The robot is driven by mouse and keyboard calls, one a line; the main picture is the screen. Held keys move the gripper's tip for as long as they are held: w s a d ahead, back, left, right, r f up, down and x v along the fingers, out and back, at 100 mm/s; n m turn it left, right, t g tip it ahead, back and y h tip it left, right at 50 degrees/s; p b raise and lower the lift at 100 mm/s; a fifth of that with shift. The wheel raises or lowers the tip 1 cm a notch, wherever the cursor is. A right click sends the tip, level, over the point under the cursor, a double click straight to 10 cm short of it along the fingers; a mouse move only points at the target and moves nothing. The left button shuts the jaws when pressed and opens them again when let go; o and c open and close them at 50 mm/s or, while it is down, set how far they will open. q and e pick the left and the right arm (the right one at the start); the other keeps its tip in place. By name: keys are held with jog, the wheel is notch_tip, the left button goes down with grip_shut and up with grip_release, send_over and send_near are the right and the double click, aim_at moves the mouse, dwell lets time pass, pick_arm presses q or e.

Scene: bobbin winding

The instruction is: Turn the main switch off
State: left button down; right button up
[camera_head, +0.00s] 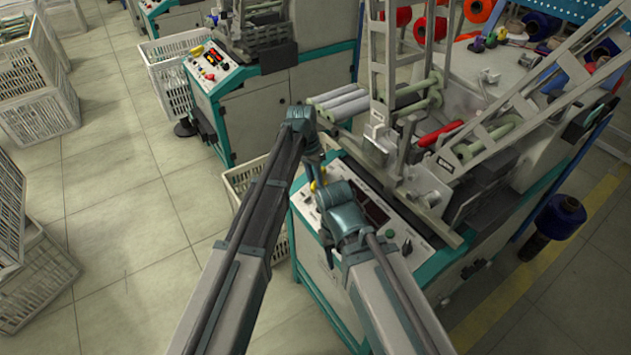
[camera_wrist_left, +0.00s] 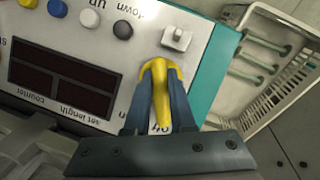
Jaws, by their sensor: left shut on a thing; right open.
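The control panel (camera_head: 368,190) of the near machine has a yellow switch handle, which shows best in the left wrist view (camera_wrist_left: 158,75). My left gripper (camera_head: 317,180) is over the panel's far left corner. In the left wrist view its two fingers (camera_wrist_left: 160,105) are shut on the yellow handle, one on each side. Lettering beside the handle is partly covered by the fingers. My right gripper (camera_head: 327,243) is open, lower in the head view at the panel's near left edge; its fingertips are hard to make out.
In the left wrist view, a metal toggle (camera_wrist_left: 177,38), a black button (camera_wrist_left: 123,29) and dark displays (camera_wrist_left: 75,95) are close to the handle. A white crate (camera_wrist_left: 285,60) stands beyond the panel's teal edge. The machine's metal frame (camera_head: 405,130) rises behind the panel.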

pick_arm(q)
jog(key=shift+n, duration=0.5)
jog(key=c, duration=0.8)
grip_release()
jog(key=shift+o, duration=0.2)
notch_tip(320, 180, up, 14)
jog(key=w+a+p, duration=0.1)
jog(key=a+p, duration=0.1)
jog(key=p, duration=1.1)
jog(key=shift+w+a+f, duration=0.25)
jog(key=shift+a, duration=0.1)
